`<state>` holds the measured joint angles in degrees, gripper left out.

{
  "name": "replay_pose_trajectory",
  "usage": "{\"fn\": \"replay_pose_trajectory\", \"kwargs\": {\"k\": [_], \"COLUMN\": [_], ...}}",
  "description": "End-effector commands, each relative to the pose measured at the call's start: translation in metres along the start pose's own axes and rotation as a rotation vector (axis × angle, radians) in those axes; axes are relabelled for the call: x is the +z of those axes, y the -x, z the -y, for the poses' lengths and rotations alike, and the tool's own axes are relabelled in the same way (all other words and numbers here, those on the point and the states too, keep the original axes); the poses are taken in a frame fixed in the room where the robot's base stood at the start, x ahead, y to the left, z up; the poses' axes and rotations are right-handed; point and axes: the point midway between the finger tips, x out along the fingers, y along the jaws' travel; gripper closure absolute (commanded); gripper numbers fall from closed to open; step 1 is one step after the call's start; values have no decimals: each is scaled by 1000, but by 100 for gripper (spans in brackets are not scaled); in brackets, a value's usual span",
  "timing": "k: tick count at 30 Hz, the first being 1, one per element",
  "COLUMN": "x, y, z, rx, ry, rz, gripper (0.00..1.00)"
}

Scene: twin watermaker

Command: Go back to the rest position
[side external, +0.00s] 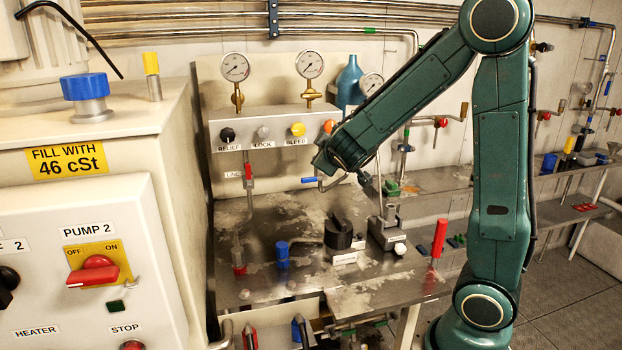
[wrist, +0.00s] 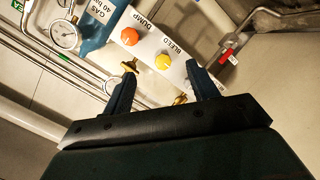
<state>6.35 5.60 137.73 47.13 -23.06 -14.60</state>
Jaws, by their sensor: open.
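My green arm stands at the right of the side external view and reaches left over the steel bench (side external: 390,268). In that view my gripper is hard to make out at the arm's lower left end, in front of the valve panel (side external: 270,117). In the wrist view my gripper (wrist: 160,69) shows two dark fingers spread apart with nothing held between them. Beyond them are the yellow BLEED knob (wrist: 163,62) and the orange DUMP knob (wrist: 129,37). I cannot tell the exact gap to the panel.
Pressure gauges (side external: 235,67) and a blue bottle (side external: 349,82) stand above the panel. A black knob block (side external: 338,232), a blue-capped fitting (side external: 282,255) and a red handle (side external: 439,238) stand on the bench. The pump cabinet (side external: 165,235) fills the left.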

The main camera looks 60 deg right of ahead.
Motion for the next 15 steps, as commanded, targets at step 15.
{"fn": "replay_pose_trajectory", "kwargs": {"k": [15], "x": [15], "y": [112], "z": [33], "rx": [-449], "ry": [-341], "rz": [201], "gripper": [41]}}
